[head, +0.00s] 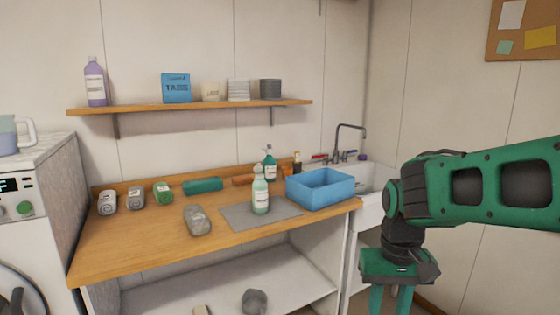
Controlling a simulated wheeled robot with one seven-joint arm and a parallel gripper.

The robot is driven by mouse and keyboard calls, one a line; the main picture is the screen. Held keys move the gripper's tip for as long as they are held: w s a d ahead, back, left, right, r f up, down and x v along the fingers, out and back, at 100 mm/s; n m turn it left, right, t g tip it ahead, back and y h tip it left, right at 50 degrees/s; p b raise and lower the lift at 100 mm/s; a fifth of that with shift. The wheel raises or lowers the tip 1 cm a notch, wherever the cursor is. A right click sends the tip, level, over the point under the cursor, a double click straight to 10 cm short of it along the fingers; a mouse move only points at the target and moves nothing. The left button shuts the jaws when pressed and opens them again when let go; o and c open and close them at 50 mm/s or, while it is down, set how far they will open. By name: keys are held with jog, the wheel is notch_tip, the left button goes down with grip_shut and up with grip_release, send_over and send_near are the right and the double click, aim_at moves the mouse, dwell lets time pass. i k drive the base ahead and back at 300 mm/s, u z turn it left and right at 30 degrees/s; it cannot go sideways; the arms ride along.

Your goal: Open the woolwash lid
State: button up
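A pale green bottle (261,194) with a rounded top stands upright on a grey mat (236,216) on the wooden counter. Its label is too small to read, so I cannot tell for sure that it is the woolwash. Its top (258,170) looks closed. A darker green bottle (270,168) with a pump-like top stands behind it. A purple bottle (95,83) stands on the wall shelf, its label also unreadable. My gripper (390,300) points down at the lower right, right of the counter and away from the bottles. Its fingers are apart and look empty; their tips are near the frame's lower edge.
A blue bin (320,188) stands right of the mat, before the sink (375,180) and tap (350,135). A grey stone-like object (197,220) lies left of the mat. Small containers and a green item (203,185) line the back. The counter's left front is clear.

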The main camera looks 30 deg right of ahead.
aim_at(257, 169)
jog(key=u, duration=0.05)
jog(key=i, duration=1.35)
jog(key=u, duration=0.45)
